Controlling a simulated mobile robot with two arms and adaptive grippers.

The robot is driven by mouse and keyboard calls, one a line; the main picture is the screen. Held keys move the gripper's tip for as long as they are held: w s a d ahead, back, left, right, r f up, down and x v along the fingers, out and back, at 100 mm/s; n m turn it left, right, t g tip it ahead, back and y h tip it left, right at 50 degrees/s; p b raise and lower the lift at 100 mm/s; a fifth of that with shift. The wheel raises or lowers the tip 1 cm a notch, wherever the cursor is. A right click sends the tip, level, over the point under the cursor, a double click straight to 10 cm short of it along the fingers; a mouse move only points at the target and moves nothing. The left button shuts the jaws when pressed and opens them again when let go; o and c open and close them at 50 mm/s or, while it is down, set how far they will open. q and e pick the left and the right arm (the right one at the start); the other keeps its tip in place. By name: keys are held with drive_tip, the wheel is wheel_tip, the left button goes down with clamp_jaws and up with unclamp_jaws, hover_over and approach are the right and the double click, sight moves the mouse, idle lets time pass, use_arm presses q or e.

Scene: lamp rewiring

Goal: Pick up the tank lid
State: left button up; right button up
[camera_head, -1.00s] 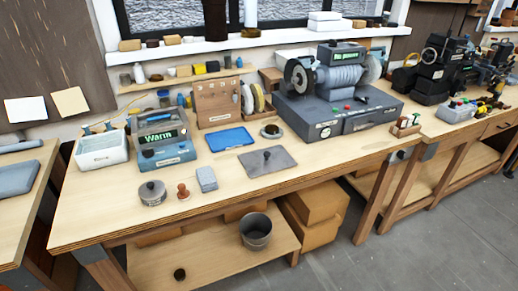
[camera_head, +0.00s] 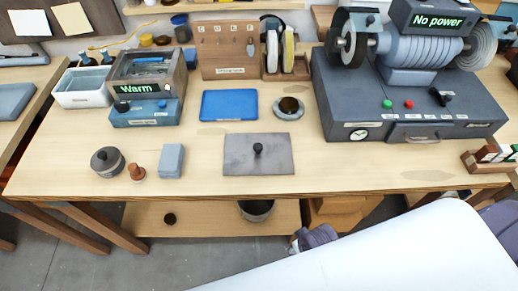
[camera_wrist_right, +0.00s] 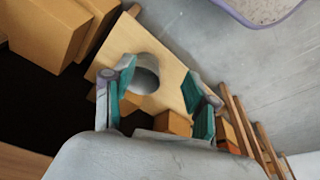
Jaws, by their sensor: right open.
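The tank lid, which I take to be the flat grey plate with a black knob (camera_head: 238,166), lies on the front middle of the bench. The tank (camera_head: 147,112) reads "Warm" and stands open at the back left. My right gripper (camera_wrist_right: 160,97) is open and empty in the right wrist view, with its two teal-padded fingers apart. It points towards the lower shelf and a grey bucket (camera_wrist_right: 146,66). My left gripper is in neither view.
A blue mat (camera_head: 229,105) and a small round dish (camera_head: 289,108) lie behind the lid. A grey block (camera_head: 172,161), a wooden stamp-like piece (camera_head: 137,172) and a round pot (camera_head: 107,163) stand to its left. A large grinder-like machine (camera_head: 420,95) fills the right.

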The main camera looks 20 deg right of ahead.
wheel_tip(320, 180, up, 18)
drive_tip(key=w+a+t+y, duration=0.1)
drive_tip(key=w+a, duration=0.2)
drive_tip(key=w+a+r+n+g+y, duration=0.1)
drive_tip(key=w+a+r+n+y, duration=0.1)
drive_tip(key=w+a+r+n, duration=0.7)
drive_tip(key=w+d+r+n+g+h, duration=0.35)
drive_tip(key=w+d+r, duration=0.25)
drive_tip(key=w+r, duration=0.45)
drive_tip(key=p, duration=0.2)
hover_over(258, 146)
drive_tip(key=shift+t, duration=0.45)
drive_tip(key=f, duration=0.9)
drive_tip(key=shift+s+f, duration=0.15)
drive_tip(key=shift+s, duration=0.15)
drive_tip(key=f, duration=0.1)
drive_tip(key=f+p, duration=0.1)
drive_tip(key=f, duration=0.2)
drive_tip(key=shift+w+f, duration=0.25)
drive_tip(key=shift+f, duration=0.45)
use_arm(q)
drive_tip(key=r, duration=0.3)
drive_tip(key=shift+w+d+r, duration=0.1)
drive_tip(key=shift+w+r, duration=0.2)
use_arm(e)
clamp_jaws()
